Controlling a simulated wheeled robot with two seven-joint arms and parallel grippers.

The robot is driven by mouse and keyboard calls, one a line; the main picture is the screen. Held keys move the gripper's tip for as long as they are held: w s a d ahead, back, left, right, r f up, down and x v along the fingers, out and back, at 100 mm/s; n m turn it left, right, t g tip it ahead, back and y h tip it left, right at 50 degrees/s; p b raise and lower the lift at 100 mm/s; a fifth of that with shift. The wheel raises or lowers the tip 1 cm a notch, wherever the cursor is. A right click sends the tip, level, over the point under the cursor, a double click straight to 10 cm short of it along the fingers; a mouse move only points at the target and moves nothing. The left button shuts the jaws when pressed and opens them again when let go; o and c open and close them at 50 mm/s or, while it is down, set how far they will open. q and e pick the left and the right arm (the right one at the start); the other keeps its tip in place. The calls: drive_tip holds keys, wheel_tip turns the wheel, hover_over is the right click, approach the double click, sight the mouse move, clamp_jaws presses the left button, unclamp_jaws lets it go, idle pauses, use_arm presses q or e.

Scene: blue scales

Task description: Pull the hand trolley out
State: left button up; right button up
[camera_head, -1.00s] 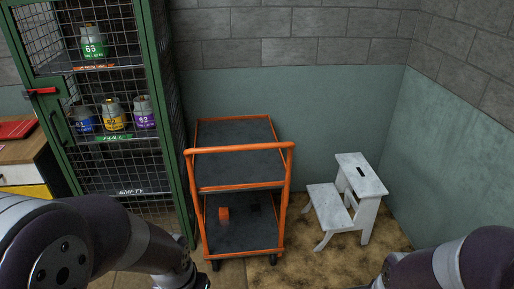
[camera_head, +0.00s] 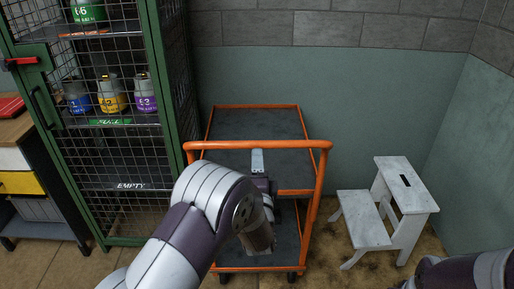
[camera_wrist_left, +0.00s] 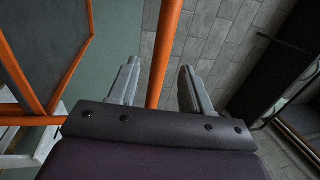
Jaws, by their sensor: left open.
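The hand trolley (camera_head: 324,185) has an orange tube frame, dark shelves and a raised handlebar (camera_head: 215,146) across its near side. It stands against the back wall between the cage and a step stool. My left gripper (camera_head: 258,161) is at the middle of the handlebar, with a pale finger showing just below it. In the left wrist view, the orange bar (camera_wrist_left: 167,40) runs between the two spread fingers of this gripper (camera_wrist_left: 158,72), with gaps on both sides. My left arm hides part of the lower shelf. My right arm shows at the bottom right; its gripper is out of view.
A green mesh cage (camera_head: 160,100) with several gas bottles stands close on the left. A white step stool (camera_head: 370,215) stands to the right of the trolley. A workbench (camera_head: 15,135) is at the far left.

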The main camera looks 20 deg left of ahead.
sight(257, 146)
use_arm(q)
drive_tip(key=x, duration=0.7)
drive_tip(key=shift+r, duration=0.1)
drive_tip(key=shift+s, duration=0.1)
drive_tip(key=shift+c, duration=0.4)
clamp_jaws()
drive_tip(key=shift+s, duration=0.1)
